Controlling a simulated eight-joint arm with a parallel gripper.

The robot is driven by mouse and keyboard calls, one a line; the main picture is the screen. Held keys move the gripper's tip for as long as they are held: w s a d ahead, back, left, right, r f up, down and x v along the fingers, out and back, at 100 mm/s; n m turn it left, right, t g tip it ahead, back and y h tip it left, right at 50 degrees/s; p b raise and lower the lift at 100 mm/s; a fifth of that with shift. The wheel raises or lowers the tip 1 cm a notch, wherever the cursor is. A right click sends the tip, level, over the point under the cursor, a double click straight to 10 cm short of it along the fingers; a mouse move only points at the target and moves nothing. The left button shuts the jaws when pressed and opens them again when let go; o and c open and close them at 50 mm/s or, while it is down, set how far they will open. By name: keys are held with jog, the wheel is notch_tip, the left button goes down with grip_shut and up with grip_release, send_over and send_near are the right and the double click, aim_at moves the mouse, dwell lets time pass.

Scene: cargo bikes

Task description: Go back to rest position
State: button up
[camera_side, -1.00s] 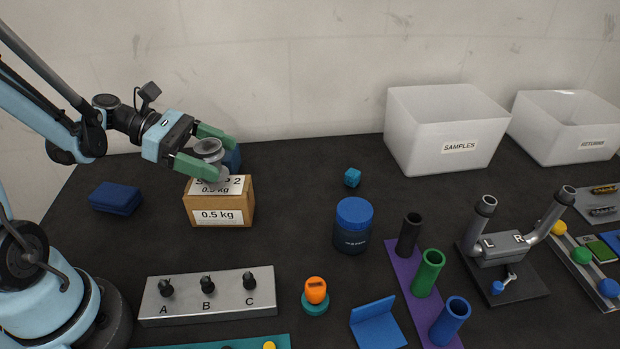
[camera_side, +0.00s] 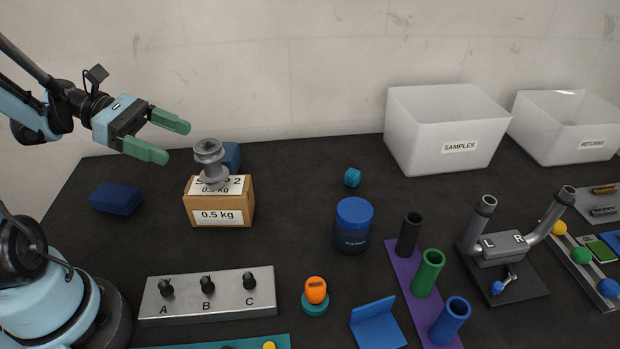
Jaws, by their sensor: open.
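My gripper (camera_side: 167,140) is open and empty, with two green fingers pointing right. It is in the air at the upper left, to the left of and apart from a grey spool-shaped piece (camera_side: 209,160). The grey piece stands on top of a cardboard box (camera_side: 219,204) labelled "0.5 kg", partly covering its upper label.
A blue block (camera_side: 232,157) is behind the box, and a dark blue case (camera_side: 116,198) lies to its left. A grey panel (camera_side: 207,297) with knobs A, B and C is in front. White bins SAMPLES (camera_side: 445,125) and RETURNS (camera_side: 567,125) stand at the back right.

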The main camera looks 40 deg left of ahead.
aim_at(210, 148)
jog(key=x, duration=0.9)
jog(key=shift+d, duration=0.15)
jog(key=shift+r, duration=1.9)
jog(key=shift+s+d+r, duration=0.1)
jog(key=shift+s+r, duration=0.05)
jog(key=shift+r, duration=0.15)
jog(key=shift+s+d+r, duration=2.65)
jog(key=shift+d+r, duration=0.65)
jog(key=shift+d, duration=1.6)
jog(key=shift+w+d+f, duration=0.1)
jog(key=shift+w+f, duration=0.15)
jog(key=shift+w, duration=0.95)
jog(key=shift+w+d+f, duration=0.1)
jog(key=shift+w+f, duration=0.1)
jog(key=shift+w, duration=1)
